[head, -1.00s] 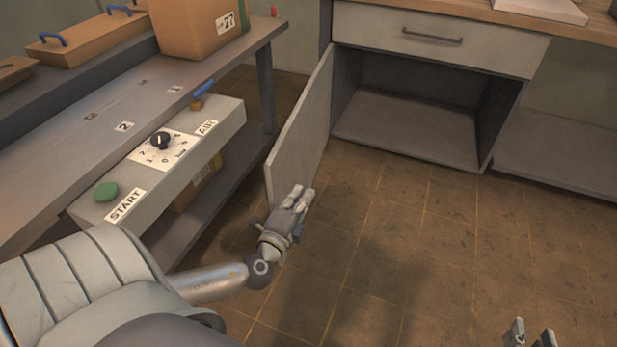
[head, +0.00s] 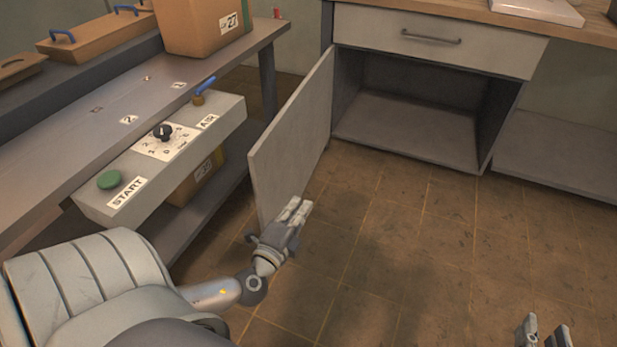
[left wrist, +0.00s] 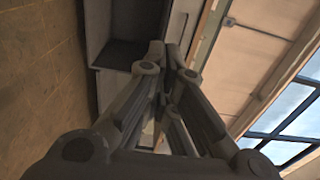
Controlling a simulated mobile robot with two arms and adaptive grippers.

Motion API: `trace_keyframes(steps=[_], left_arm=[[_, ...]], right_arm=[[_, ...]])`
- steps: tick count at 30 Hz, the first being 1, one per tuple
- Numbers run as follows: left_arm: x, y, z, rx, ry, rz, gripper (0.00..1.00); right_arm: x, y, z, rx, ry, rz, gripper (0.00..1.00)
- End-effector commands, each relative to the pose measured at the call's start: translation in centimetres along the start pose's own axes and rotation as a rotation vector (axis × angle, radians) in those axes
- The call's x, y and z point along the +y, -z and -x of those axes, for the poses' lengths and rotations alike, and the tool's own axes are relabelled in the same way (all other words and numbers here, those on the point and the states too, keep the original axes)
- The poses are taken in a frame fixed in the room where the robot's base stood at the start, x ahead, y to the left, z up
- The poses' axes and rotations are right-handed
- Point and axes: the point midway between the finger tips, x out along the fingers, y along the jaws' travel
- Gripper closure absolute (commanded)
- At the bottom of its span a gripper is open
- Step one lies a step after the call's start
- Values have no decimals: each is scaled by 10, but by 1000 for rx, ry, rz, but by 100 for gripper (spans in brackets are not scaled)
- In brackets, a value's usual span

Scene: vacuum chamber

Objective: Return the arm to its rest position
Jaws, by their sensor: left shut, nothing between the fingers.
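My left gripper (head: 295,210) is in the middle of the head view, above the tiled floor and just in front of the lower edge of the open cabinet door (head: 292,140). Its fingers are together and hold nothing. Whether it touches the door I cannot tell. In the left wrist view the same gripper (left wrist: 168,55) points toward the dark open cabinet, with its fingertips close together. My right gripper (head: 545,330) shows only as fingertips at the bottom right edge of the head view. The two tips stand apart with a gap between them.
A control box with a green START button (head: 109,180), a black dial (head: 162,131) and a blue-handled AIR valve (head: 203,88) sits along the bench at left. A cardboard box (head: 200,28) stands on the bench. The cabinet (head: 405,140) is open and empty. The floor (head: 420,250) is clear.

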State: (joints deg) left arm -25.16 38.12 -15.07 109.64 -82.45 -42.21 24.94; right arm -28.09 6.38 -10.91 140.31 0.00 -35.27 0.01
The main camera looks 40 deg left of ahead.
Motion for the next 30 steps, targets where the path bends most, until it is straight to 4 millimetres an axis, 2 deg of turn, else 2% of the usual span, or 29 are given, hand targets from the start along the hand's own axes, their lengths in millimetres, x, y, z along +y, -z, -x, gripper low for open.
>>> trace_keyframes(steps=[3,9,20,26,30], left_arm=[[0,-4,18,0,-2,-1,100],[0,-7,35,0,-1,0,100],[0,-7,39,-6,-6,15,100],[7,9,42,-66,-104,217,100],[12,38,49,-101,-227,468,100]], right_arm=[[1,-2,0,-11,-1,1,68],[1,-4,0,-22,-2,1,68],[1,-5,1,-25,-1,2,68],[1,-5,1,-24,-1,1,68],[1,-5,1,-24,-1,1,68]])
